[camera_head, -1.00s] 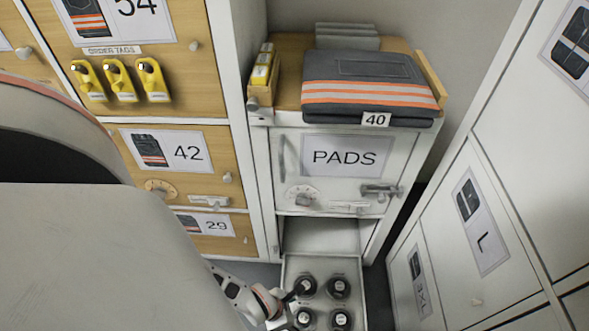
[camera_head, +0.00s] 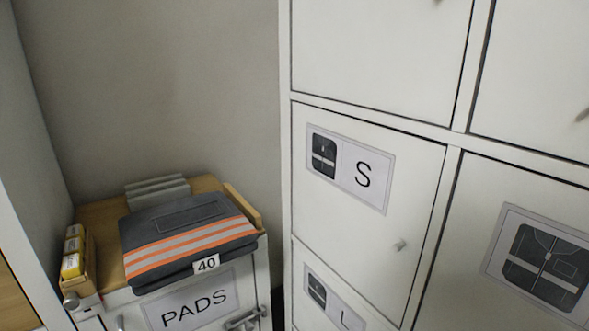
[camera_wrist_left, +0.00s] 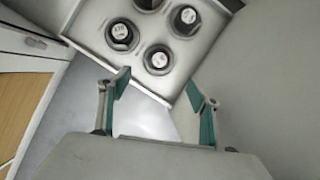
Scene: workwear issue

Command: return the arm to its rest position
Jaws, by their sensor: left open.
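My left gripper (camera_wrist_left: 158,100) shows only in the left wrist view. Its two teal-lined fingers are apart, with nothing between them. Beyond the fingertips is an open white drawer (camera_wrist_left: 88,38) holding several round dark items with white labelled tops (camera_wrist_left: 158,60). The gripper is apart from these items. Neither arm shows in the head view now. My right gripper is in neither current view.
White lockers (camera_head: 370,240) fill the right side. Grey floor (camera_wrist_left: 75,100) shows below the drawer.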

